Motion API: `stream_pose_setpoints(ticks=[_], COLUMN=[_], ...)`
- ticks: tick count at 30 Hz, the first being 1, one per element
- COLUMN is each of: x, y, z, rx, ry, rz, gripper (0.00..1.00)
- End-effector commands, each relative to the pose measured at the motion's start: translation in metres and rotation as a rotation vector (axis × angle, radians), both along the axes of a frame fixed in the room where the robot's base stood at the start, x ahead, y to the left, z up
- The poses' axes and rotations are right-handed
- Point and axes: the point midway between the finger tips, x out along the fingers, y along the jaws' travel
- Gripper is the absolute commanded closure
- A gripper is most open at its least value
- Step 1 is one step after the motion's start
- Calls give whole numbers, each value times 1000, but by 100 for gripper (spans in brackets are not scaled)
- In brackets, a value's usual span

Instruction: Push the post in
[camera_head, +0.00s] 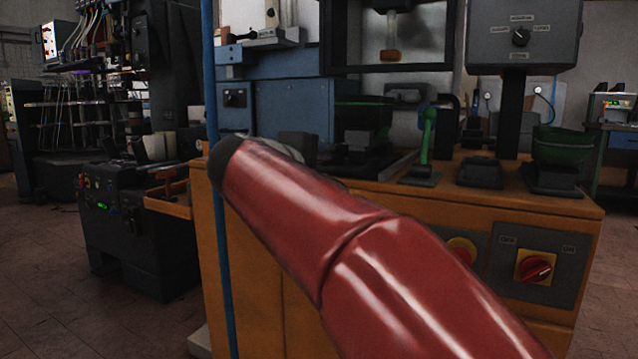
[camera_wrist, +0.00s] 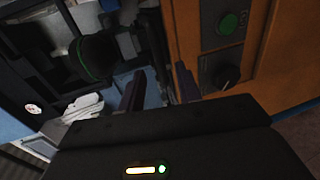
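The heel press is an orange cabinet (camera_head: 400,212) with dark fixtures on top, in the middle and right of the head view. On it stand an upright green-handled lever (camera_head: 427,135), a dark upright column (camera_head: 510,115) and a green cup-shaped part (camera_head: 563,148). I cannot tell which part is the post. My gripper (camera_wrist: 160,88) shows in the wrist view with two dark purplish fingers apart and nothing visible between them. They are near the orange panel's edge. In the head view my red arm hides the gripper.
The press front has a red rotary switch (camera_head: 534,268) on a yellow plate. A blue upright pole (camera_head: 211,110) stands left of the press. A dark machine (camera_head: 135,225) is at left. In the wrist view, the orange panel carries a green button (camera_wrist: 228,24) and a dark knob (camera_wrist: 226,75).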

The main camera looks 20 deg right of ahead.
Motion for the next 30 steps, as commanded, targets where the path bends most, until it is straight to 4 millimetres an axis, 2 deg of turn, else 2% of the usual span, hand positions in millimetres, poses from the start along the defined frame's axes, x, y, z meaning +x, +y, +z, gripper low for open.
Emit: stream_pose_setpoints(ticks=[6,12,23,30], x=[21,35,39,39], y=[-29,-47,-52,-52], z=[-8,-13,-14,-14], rx=[2,2,3,4], ry=[2,2,1,1], rz=[-3,-2,1,1], gripper=[66,66,66,96])
